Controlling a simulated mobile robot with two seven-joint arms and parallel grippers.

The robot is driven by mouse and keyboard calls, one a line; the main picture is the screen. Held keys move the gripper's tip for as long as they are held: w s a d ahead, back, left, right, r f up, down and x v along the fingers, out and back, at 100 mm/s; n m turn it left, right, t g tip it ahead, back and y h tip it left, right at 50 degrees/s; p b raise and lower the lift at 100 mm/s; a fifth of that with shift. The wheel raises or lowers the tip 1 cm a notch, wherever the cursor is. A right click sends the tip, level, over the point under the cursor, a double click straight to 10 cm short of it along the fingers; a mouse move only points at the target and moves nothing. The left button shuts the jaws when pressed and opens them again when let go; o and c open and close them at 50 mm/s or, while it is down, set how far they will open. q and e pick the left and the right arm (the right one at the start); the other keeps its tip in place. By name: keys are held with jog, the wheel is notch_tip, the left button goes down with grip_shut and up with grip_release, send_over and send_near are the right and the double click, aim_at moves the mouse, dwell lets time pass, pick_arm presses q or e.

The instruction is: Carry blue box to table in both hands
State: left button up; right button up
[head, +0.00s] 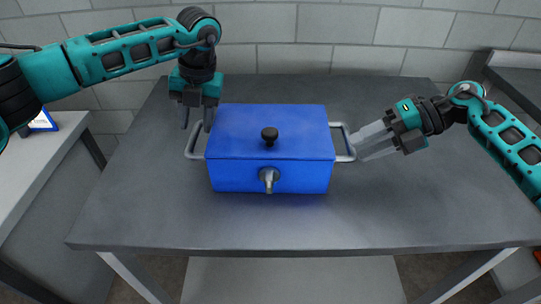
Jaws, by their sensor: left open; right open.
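The blue box (270,172) rests on the grey table (270,226), near its middle. It has a black knob on its lid, a grey spout or tap on its front, and a metal handle on each side. My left gripper (195,124) is open and points down, just above and behind the left handle (191,146). My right gripper (362,144) is open and points left, its fingers close to the right handle (346,143). I cannot tell whether those fingers touch the handle or are just beside it.
The table is bare around the box. A lighter surface (36,178) stands at the left with a blue and white item (43,121) on it. Another dark surface (518,72) is at the right back. A white block wall (330,30) closes off the rear.

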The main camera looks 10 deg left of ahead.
aim_at(195, 127)
pick_arm(q)
jog(key=shift+a+f, duration=0.2)
jog(key=shift+f, duration=0.65)
jog(key=shift+a+f, duration=0.15)
jog(key=shift+f, duration=0.7)
pick_arm(e)
jog(key=shift+x, duration=1.75)
pick_arm(q)
jog(key=shift+c, duration=0.2)
pick_arm(e)
jog(key=shift+c, duration=0.2)
pick_arm(q)
grip_shut()
pick_arm(e)
grip_shut()
pick_arm(q)
jog(key=shift+a+r, duration=0.1)
pick_arm(e)
jog(key=shift+d, duration=0.1)
pick_arm(q)
jog(key=shift+w+r, duration=0.1)
jog(key=shift+r, duration=0.05)
pick_arm(e)
jog(key=shift+w+r, duration=0.15)
jog(key=shift+r, duration=0.15)
